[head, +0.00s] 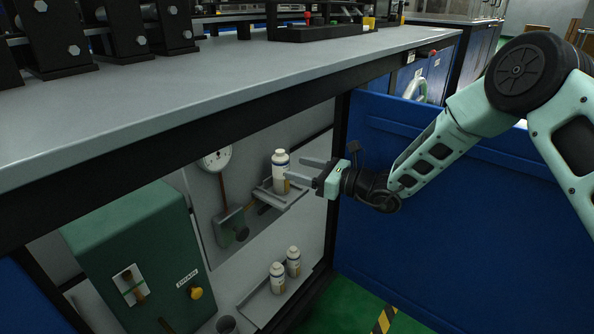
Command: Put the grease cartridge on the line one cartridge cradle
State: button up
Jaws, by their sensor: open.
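My gripper (296,168) is open and reaches in from the right. Its fingers point left at the cartridge. The nearer fingertip appears beside or just over the cartridge's right edge; I cannot tell whether it touches. Two similar cartridges, one at the front (277,278) and one behind (294,261), stand on a lower grey tray (258,309). No line number is readable on the ledge.
The grey bench top (200,100) overhangs the cabinet. A dial gauge (216,159) and a green fitting (233,228) sit left of the ledge. A blue door panel (440,200) hangs at the right, behind my arm.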

jog(key=shift+s+d, duration=0.25)
jog(key=shift+d, duration=0.1)
jog(key=s+a+r+n+g+h, duration=0.25)
jog(key=s+n+g, duration=0.45)
jog(key=s, duration=0.7)
jog(key=s+a+r+n+g+h, duration=0.1)
jog(key=s+r+n+g+h, duration=0.3)
jog(key=s+n, duration=0.75)
jog(key=s+d+f+n+t+h, duration=0.1)
jog(key=s+d+n+t+h, duration=0.2)
jog(key=s+d+n+h, duration=0.6)
jog(key=s+d+n, duration=0.3)
jog(key=s+d, duration=0.3)
jog(key=d, duration=0.1)
jog(key=shift+s+d, duration=0.25)
jog(key=shift+d, duration=0.1)
jog(key=shift+f, duration=0.1)
